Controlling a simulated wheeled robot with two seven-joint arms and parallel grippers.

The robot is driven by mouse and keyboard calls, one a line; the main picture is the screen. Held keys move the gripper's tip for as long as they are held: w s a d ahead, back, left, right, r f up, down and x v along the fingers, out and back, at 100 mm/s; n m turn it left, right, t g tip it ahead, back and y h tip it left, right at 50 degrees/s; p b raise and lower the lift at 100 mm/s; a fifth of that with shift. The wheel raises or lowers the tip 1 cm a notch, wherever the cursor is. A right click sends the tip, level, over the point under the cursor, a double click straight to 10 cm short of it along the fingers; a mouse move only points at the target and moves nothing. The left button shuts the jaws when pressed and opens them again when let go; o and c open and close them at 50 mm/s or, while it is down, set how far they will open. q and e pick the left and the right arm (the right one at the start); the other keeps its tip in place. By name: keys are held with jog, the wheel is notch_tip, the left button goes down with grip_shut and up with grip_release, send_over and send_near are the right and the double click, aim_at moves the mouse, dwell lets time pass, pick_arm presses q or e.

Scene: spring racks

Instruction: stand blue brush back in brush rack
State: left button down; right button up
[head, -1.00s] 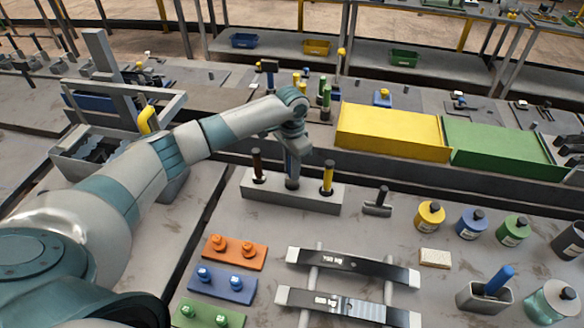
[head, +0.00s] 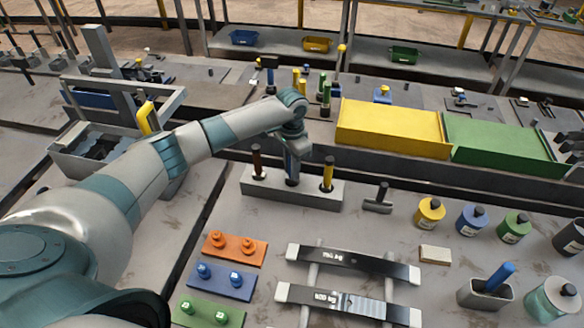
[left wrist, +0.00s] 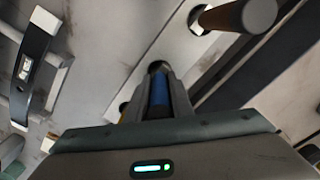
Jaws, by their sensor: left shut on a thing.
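The brush rack (head: 318,198) is a pale grey block in the middle of the head view. A brown-handled brush (head: 257,160) stands at its left end and a yellow-handled brush (head: 328,173) towards its right. The blue brush (head: 292,172) is upright between them, its lower end at the middle hole; how deep it sits is unclear. My left gripper (head: 294,152) is shut on it from above. In the left wrist view the blue brush (left wrist: 160,92) shows between the fingers, over the rack (left wrist: 178,42). My right gripper is out of view.
A small dark-handled tool (head: 379,198) lies right of the rack. Yellow (head: 394,130) and green (head: 500,148) bins stand behind. Orange (head: 234,248), blue and green peg plates and dark-and-silver bars (head: 350,262) lie in front. Bare table surrounds the rack's front.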

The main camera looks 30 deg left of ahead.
pick_arm(q)
jog(key=shift+f, duration=0.6)
jog(key=c, duration=1)
grip_release()
jog(key=shift+r, duration=0.15)
jog(key=shift+r+p, duration=1)
jog(key=shift+r, duration=2.35)
